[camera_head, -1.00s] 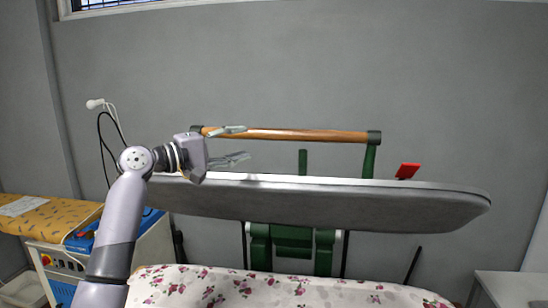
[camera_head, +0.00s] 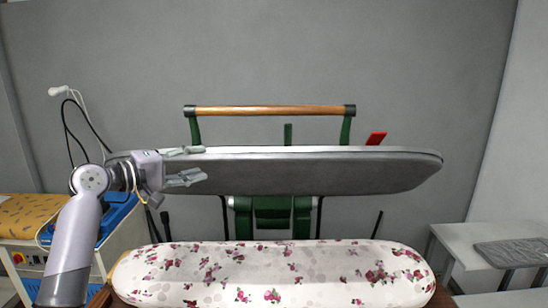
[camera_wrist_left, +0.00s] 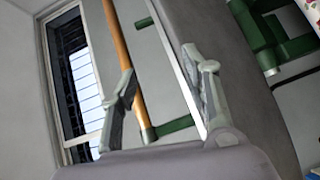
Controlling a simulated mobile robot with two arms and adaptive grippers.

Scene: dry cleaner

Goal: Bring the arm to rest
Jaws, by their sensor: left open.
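My left gripper (camera_head: 188,164) is open and empty in the head view, in front of the left end of the raised grey press plate (camera_head: 320,175). Its two fingers point right, one level with the plate's top edge and one lower. The wooden handle bar (camera_head: 270,111) on green arms runs above the plate, apart from the gripper in the head view. In the left wrist view the open fingers (camera_wrist_left: 160,105) frame the handle bar (camera_wrist_left: 117,50) and the plate's edge behind them. I cannot tell whether a finger touches the plate. My right gripper is not in view.
The padded press bed (camera_head: 270,275) with a flowered cover lies below the raised plate. A cabinet with a yellow patterned top (camera_head: 25,217) stands at left. A white table (camera_head: 480,238) with a grey folded cloth (camera_head: 515,252) is at right. A red tab (camera_head: 376,138) stands behind the plate.

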